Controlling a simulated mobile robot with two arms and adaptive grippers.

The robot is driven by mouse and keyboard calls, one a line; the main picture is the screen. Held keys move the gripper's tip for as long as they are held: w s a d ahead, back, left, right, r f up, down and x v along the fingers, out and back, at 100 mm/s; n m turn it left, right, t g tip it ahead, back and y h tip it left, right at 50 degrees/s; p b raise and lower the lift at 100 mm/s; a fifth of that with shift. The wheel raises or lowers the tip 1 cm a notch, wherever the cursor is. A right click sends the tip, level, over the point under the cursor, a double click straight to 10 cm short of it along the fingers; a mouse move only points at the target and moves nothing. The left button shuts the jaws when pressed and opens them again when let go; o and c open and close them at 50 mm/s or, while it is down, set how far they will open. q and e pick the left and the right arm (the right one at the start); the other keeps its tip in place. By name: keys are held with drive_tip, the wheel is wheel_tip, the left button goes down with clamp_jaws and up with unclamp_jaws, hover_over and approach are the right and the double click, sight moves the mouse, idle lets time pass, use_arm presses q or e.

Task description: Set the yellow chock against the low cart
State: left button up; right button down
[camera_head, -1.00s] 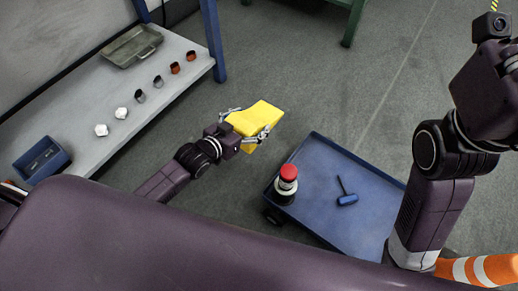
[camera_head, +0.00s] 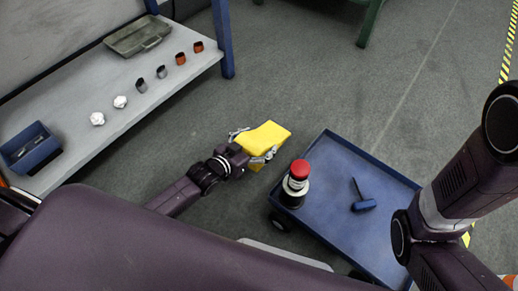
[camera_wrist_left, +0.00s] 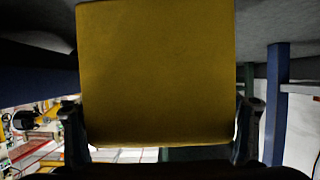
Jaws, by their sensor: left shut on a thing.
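The yellow chock (camera_head: 265,143) is held between the fingers of my left gripper (camera_head: 254,148), to the left of the low cart. It also fills the middle of the left wrist view (camera_wrist_left: 157,75), with a finger at each side. The low blue cart (camera_head: 338,158) stands on the floor at the right. A gap of floor shows between the chock and the cart; the chock's height above the floor is hard to tell. One dark cart wheel (camera_head: 279,221) shows at the near left corner. My right arm covers part of the cart's right side; its gripper is not seen.
A grey bench (camera_head: 120,105) at left carries a tray (camera_head: 138,36), a blue bin (camera_head: 31,148) and several small pieces. Open floor lies between bench and cart.

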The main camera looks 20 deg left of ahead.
use_arm(q)
drive_tip(key=shift+f+b, duration=1.15)
drive_tip(key=shift+f, duration=0.6)
drive_tip(key=shift+f, duration=0.15)
drive_tip(key=o, duration=1.8)
drive_tip(key=shift+c, duration=0.2)
